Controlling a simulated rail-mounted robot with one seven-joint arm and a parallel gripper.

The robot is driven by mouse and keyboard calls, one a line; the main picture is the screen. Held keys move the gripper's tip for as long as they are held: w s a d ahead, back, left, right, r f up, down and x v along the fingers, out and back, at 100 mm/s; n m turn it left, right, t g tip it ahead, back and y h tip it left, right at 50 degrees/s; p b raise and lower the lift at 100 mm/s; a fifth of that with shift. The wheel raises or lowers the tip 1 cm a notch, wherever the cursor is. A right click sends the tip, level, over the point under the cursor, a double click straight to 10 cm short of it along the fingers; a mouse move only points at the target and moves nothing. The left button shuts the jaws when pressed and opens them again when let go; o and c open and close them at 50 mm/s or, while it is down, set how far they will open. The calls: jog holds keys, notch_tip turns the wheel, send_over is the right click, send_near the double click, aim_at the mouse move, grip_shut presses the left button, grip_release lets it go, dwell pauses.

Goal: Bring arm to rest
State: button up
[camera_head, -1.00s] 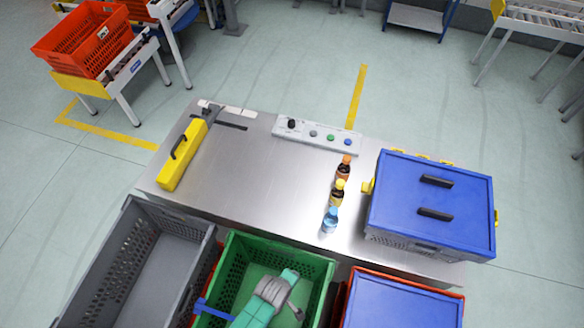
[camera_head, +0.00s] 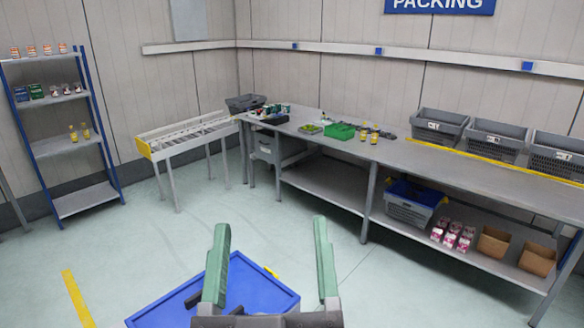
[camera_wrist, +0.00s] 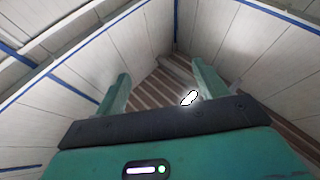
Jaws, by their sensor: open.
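My gripper (camera_head: 271,225) stands raised at the bottom middle of the head view, its two green fingers pointing up and wide apart. Nothing is between the fingers. The wrist view also shows the open gripper (camera_wrist: 160,70), with walls and a brown striped surface beyond it. Behind and below the gripper in the head view is a blue lid (camera_head: 250,290), partly hidden by the fingers. The rest of my arm is mostly out of view.
A long packing bench (camera_head: 330,150) runs along the back wall, with grey bins (camera_head: 440,127) on top and a blue-lined crate (camera_head: 408,212) below. A roller stand (camera_head: 185,138) and a shelf rack (camera_head: 65,145) stand left. Open floor lies between.

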jog(key=s+d+r+m+t+h+b, duration=0.1)
jog(key=s+d+r+m+t, duration=0.15)
jog(key=s, duration=0.25)
notch_tip(320, 180, up, 20)
jog(key=p, duration=1.9)
jog(key=shift+w+a+r+g+p, duration=0.15)
jog(key=shift+w+a+g+p, duration=0.15)
jog(key=shift+g+p, duration=0.15)
jog(key=shift+n, duration=0.25)
